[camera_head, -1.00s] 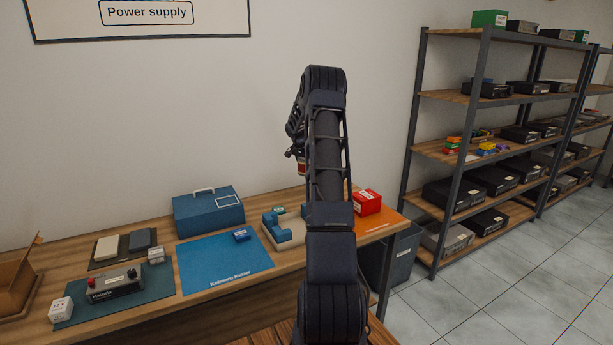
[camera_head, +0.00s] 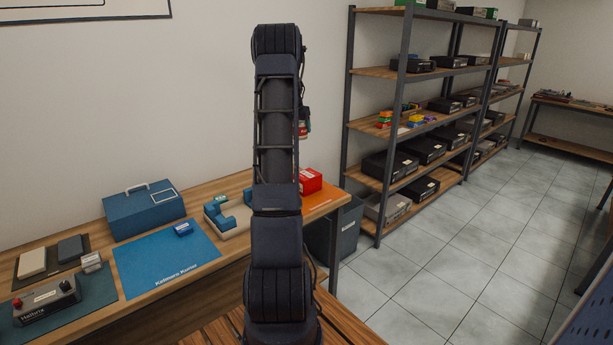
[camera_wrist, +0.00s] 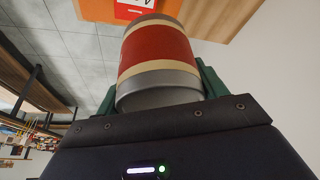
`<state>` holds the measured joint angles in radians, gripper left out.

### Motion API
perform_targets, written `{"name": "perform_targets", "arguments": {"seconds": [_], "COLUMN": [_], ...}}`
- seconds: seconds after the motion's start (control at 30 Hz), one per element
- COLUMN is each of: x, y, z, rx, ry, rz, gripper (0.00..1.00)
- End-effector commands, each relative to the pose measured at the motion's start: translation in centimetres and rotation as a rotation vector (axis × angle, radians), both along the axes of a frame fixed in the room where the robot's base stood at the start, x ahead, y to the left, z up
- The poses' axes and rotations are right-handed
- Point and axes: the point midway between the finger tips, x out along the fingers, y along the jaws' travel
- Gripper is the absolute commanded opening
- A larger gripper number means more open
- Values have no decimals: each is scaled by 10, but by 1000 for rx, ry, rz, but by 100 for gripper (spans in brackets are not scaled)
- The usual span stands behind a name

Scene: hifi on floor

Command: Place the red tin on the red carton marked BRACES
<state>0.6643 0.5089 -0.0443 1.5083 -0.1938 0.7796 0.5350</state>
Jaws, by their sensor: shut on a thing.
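The red tin (camera_wrist: 158,50), with cream bands and a grey metal end, is held between the green fingers of my gripper (camera_wrist: 155,85) in the wrist view. In the head view my arm hides most of the gripper; a small red part of the tin (camera_head: 303,130) shows at the arm's right side, above table height. A red carton (camera_head: 311,180) sits on the orange mat at the table's right end. Its marking is too small to read. In the wrist view a red-orange surface with a white label (camera_wrist: 135,8) shows beyond the tin, partly hidden by it.
The orange mat (camera_head: 322,203) lies by the table's right edge. A blue-and-cream holder (camera_head: 232,228) stands left of my arm, near a blue mat (camera_head: 165,262) and blue toolbox (camera_head: 145,210). A dark bin (camera_head: 345,228) and a shelf rack (camera_head: 378,165) stand to the right.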

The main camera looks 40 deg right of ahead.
Motion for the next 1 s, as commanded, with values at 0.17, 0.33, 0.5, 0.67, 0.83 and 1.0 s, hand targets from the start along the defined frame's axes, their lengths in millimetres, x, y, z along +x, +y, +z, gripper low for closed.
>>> {"name": "perform_targets", "arguments": {"seconds": [0.17, 0.33, 0.5, 0.67, 0.83, 1.0], "x": [-23, -28, -28, -28, -28, -28], "y": [-20, -24, -24, -24, -24, -24], "z": [10, -3, -38, -73, -109, -136], "rx": [-4, -2, -1, -2, -2, -2], "ry": [-5, -4, -3, -3, -4, -4], "rz": [-2, -1, -2, -1, -1, -2], "gripper": [39, 39, 39, 39, 39, 39]}}
